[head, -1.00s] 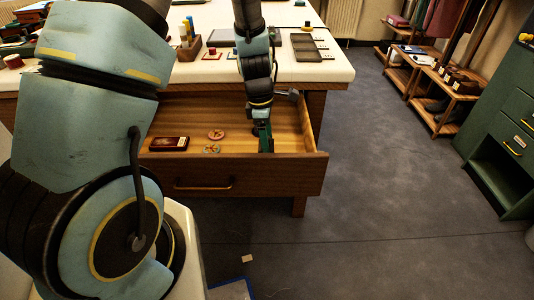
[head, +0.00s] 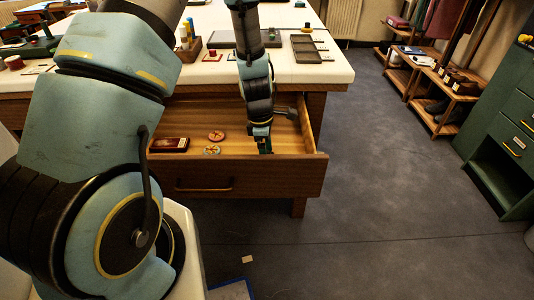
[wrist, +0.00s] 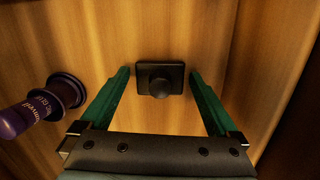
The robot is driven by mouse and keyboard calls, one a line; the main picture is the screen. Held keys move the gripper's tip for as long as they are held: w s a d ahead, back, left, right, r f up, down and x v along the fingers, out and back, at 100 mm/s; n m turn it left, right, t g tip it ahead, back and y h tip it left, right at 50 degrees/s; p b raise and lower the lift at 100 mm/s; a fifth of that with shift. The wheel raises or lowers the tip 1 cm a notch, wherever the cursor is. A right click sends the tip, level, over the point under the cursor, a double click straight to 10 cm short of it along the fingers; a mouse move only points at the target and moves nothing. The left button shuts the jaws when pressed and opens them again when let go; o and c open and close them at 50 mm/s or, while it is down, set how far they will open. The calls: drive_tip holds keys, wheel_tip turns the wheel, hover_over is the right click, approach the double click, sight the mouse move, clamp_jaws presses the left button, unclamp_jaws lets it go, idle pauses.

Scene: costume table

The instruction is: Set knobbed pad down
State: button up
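The knobbed pad (wrist: 160,79), a small black square with a round knob, lies on the wooden drawer floor in the wrist view. It sits between the tips of my gripper (wrist: 161,73), whose two green fingers are spread apart. A gap shows on each side of the pad, so the fingers do not touch it. In the head view my gripper (head: 264,145) reaches down into the open drawer near its right side. The pad is hidden there.
A purple labelled bottle-like object (wrist: 45,107) lies left of my fingers. The drawer (head: 250,179) also holds a dark red box (head: 169,145) and two small round pieces (head: 216,135) to the left. A drawer wall stands close on the right.

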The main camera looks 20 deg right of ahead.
wheel_tip(320, 180, up, 12)
drive_tip(key=a, duration=0.1)
drive_tip(key=s+a+r+m, duration=0.1)
drive_tip(key=a+r+m, duration=0.2)
drive_tip(key=a, duration=0.5)
drive_tip(key=s+a+r+m+t, duration=0.1)
drive_tip(key=a+r+m, duration=0.1)
drive_tip(key=a+m, duration=0.4)
drive_tip(key=s+a+r+m+t+y+b, duration=0.1)
drive_tip(key=a+r+m, duration=0.2)
drive_tip(key=a, duration=0.7)
drive_tip(key=shift+s+a+r+m, duration=0.2)
drive_tip(key=shift+m, duration=0.4)
drive_tip(key=shift+s+a+r+m, duration=0.15)
drive_tip(key=shift+s+m, duration=0.05)
drive_tip(key=shift+m, duration=0.4)
